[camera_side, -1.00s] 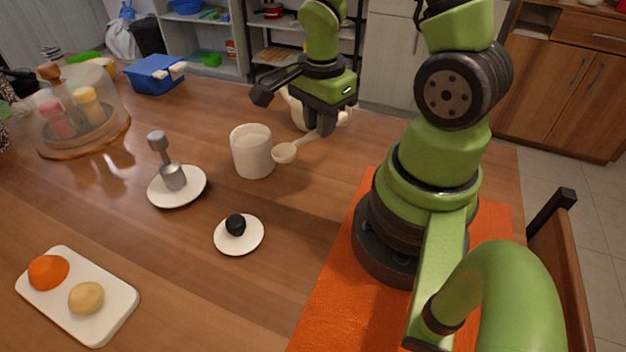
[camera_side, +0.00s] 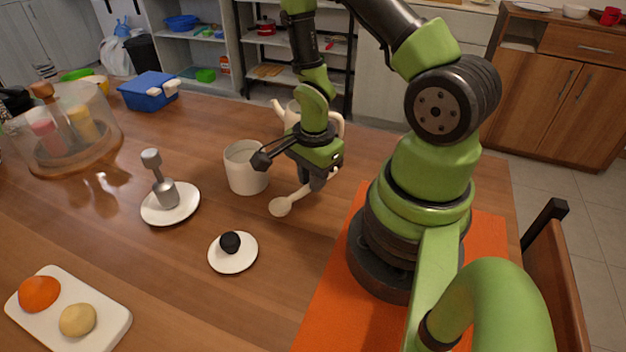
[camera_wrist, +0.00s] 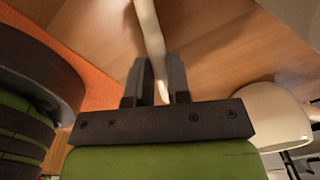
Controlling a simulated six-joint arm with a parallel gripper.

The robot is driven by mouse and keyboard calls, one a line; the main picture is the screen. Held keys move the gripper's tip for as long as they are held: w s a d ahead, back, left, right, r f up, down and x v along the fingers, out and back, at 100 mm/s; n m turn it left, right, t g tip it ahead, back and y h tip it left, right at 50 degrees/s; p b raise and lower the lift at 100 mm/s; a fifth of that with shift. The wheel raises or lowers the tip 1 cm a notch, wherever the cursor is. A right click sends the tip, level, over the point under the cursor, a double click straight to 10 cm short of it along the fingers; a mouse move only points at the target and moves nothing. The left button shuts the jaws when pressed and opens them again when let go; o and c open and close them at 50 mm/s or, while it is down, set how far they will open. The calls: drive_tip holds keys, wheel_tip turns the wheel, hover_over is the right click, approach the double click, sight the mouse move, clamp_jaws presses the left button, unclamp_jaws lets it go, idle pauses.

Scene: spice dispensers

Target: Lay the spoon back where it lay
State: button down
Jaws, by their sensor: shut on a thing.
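The pale cream spoon (camera_side: 281,206) is in my gripper (camera_side: 318,182) in the side view. Its bowl points toward the front left, to the right of the white mug (camera_side: 247,178). In the wrist view the spoon's handle (camera_wrist: 150,32) runs up from between the fingers of my gripper (camera_wrist: 158,78), and its bowl is out of that picture. The gripper is shut on the handle, low over the wooden table (camera_side: 285,262). I cannot tell whether the spoon touches the table.
A cream teapot (camera_side: 281,111) stands behind my gripper. A small plate with a black knob (camera_side: 230,242) and a saucer (camera_side: 188,205) with a metal tool are at the left. An orange mat (camera_side: 318,322) lies under my base. Bare table lies in front of the spoon.

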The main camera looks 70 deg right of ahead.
drive_tip(key=shift+f, duration=0.55)
drive_tip(key=shift+f, duration=0.15)
drive_tip(key=c, duration=1.1)
unclamp_jaws()
wheel_tip(320, 180, up, 12)
wheel_tip(320, 180, up, 11)
drive_tip(key=n+t, duration=0.4)
drive_tip(key=n, duration=0.4)
hover_over(298, 199)
drive_tip(key=s+a+r+n+t, duration=0.1)
drive_tip(key=a+r+n, duration=0.1)
drive_tip(key=n, duration=0.1)
drive_tip(key=s+a+r+n+t+y, duration=0.1)
drive_tip(key=s+a+r+n, duration=0.1)
drive_tip(key=r+n, duration=0.1)
drive_tip(key=s+a+r+n+t+y, duration=0.1)
drive_tip(key=s+a+r+n, duration=0.1)
drive_tip(key=n, duration=0.2)
drive_tip(key=shift+r+n, duration=0.3)
drive_tip(key=shift+r, duration=0.05)
